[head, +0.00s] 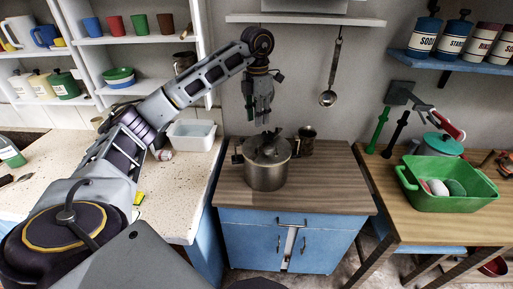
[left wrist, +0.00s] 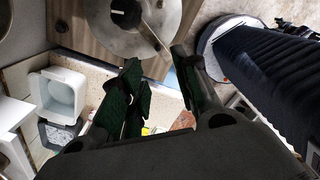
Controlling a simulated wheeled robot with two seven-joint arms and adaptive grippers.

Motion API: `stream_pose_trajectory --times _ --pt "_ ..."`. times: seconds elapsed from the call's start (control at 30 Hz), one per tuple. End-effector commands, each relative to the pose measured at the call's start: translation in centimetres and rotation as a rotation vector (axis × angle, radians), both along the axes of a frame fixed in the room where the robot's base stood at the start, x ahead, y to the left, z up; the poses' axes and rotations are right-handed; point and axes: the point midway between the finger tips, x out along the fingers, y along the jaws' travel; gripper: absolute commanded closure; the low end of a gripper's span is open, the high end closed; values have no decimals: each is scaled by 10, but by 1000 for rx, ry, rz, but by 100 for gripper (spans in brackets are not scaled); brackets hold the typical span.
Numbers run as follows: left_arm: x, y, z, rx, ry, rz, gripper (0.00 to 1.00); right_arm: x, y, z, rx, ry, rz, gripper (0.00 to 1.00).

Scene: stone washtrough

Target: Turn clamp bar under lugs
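A steel pot (head: 266,172) with a lid stands on the brown wooden cabinet top. Dark fittings (head: 268,150) sit on its lid, too small to tell the clamp bar from the lugs. In the left wrist view the round metal lid (left wrist: 165,18) shows at the top, with a black knob (left wrist: 125,14) and a thin bar (left wrist: 152,36) running out from near it. My left gripper (head: 265,121) points down just above the lid. In the left wrist view its dark green fingers (left wrist: 156,60) are apart with nothing between them. My right gripper is not in view.
A dark mug (head: 307,135) stands behind the pot at right. A ladle (head: 329,97) hangs on the wall. A white tub (head: 192,135) is on the left counter. A green basin (head: 448,188) is on the right table. The cabinet top's front is clear.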

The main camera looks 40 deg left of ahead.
Motion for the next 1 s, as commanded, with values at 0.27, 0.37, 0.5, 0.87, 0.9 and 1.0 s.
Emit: stream_pose_trajectory --times 0.27,0.37,0.5,0.87,0.9,1.0 --pt "-2 5 3 15 5 9 69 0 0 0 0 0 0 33" --pt "-2 5 2 15 6 8 69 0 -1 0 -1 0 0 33" --pt "-2 5 1 14 5 8 69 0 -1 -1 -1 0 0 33" --pt "-1 4 -15 14 6 7 69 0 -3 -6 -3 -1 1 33" --pt "-2 4 -18 14 7 6 69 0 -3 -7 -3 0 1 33" --pt "-2 4 -25 13 6 6 69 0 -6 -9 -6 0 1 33"
